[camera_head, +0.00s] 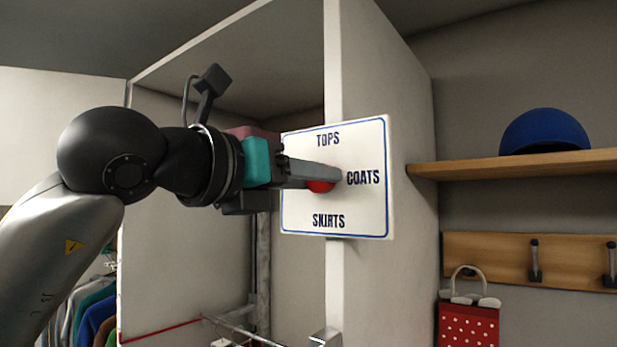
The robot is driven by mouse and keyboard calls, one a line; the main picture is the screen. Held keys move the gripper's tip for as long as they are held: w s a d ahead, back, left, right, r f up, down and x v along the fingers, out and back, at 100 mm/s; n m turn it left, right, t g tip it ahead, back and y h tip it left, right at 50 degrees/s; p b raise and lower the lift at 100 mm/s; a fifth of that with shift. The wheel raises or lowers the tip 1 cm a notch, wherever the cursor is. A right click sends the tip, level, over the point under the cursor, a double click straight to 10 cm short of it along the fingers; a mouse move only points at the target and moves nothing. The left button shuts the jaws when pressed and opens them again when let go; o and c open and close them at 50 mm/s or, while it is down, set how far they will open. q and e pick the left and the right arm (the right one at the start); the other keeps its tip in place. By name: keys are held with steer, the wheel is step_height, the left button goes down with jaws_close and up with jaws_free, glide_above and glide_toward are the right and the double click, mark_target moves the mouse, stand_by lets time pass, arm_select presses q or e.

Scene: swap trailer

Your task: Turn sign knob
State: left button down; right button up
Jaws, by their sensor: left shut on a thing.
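A white sign (355,215) with a blue border is fixed on the front edge of an upright panel. It reads TOPS at the top, COATS at the right and SKIRTS at the bottom. A red knob (321,186) sits at the middle of the sign, mostly hidden behind my gripper's fingers. My left gripper (328,177) reaches in from the left and is shut on the knob. The knob's pointer and the left part of the sign are hidden by the gripper. My right gripper is not in view.
A wooden shelf (520,164) with a blue cap (545,131) is at the right. Below it are a hook rail (500,258) and a red polka-dot bag (468,325). Clothes (92,312) hang at the lower left. The panel (388,80) stands close to my gripper.

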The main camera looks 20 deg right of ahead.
arm_select(q)
steer(key=shift+s+m+t+y+b, duration=0.2)
steer(key=shift+m+b, duration=0.65)
steer(key=shift+m, duration=4.9)
steer(key=shift+w+m+t+y+b, duration=0.2)
steer(key=shift+m+b, duration=0.6)
steer(key=shift+m, duration=4.9)
steer(key=shift+s+m+t+y+b, duration=0.2)
steer(key=shift+m+b, duration=0.65)
steer(key=shift+m, duration=4.9)
steer(key=shift+w, duration=0.1)
steer(key=shift+c, duration=1.8)
jaws_free()
